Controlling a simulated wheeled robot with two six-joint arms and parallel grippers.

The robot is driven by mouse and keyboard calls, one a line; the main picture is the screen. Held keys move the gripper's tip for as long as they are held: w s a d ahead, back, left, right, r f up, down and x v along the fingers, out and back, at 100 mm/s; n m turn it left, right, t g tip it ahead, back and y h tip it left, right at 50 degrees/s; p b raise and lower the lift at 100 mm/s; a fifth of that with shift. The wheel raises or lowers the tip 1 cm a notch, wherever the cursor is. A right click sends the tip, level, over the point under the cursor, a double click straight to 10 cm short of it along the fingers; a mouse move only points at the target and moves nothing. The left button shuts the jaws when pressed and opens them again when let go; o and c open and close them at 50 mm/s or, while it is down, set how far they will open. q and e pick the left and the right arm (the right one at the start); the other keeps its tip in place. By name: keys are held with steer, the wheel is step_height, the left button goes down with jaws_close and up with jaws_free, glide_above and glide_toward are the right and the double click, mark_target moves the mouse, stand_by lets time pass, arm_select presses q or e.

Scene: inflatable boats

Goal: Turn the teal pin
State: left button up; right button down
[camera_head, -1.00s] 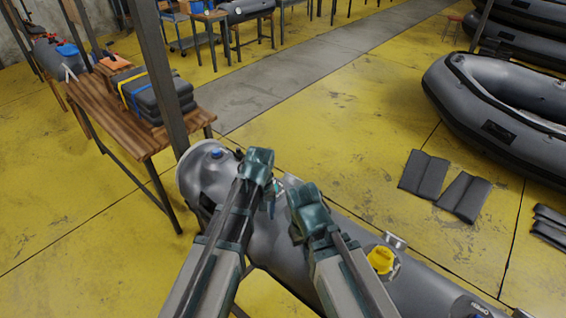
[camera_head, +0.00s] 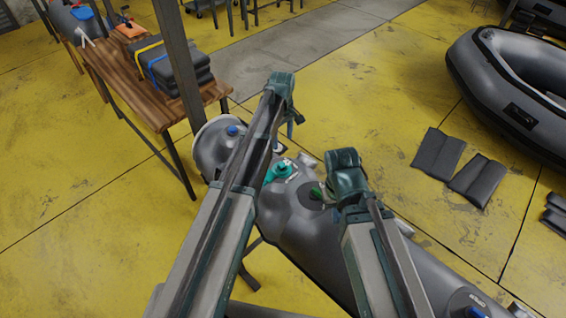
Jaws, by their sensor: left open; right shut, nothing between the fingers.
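The teal pin (camera_head: 277,172) shows on top of the grey inflatable tube (camera_head: 290,215), just right of my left forearm, which may hide part of it. My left gripper (camera_head: 293,122) is open above and beyond the pin, near the tube's far edge, apart from the pin. My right gripper (camera_head: 322,190) is shut and empty to the right of the pin, over a dark round patch on the tube. A small green part shows by its fingertips; I cannot tell whether they touch it.
A blue cap (camera_head: 232,131) sits on the tube's left end. A wooden table (camera_head: 125,92) with strapped grey packs (camera_head: 175,62) stands at the left beside a post. A grey boat (camera_head: 520,95) and dark pads (camera_head: 455,165) lie on the yellow floor at the right.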

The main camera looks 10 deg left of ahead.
mark_target(282, 163)
arm_select(q)
step_height(282, 163, down, 12)
steer(key=b, duration=1.1)
steer(key=shift+f, duration=0.1)
arm_select(e)
step_height(282, 163, down, 12)
steer(key=shift+f, duration=0.15)
arm_select(q)
jaws_close()
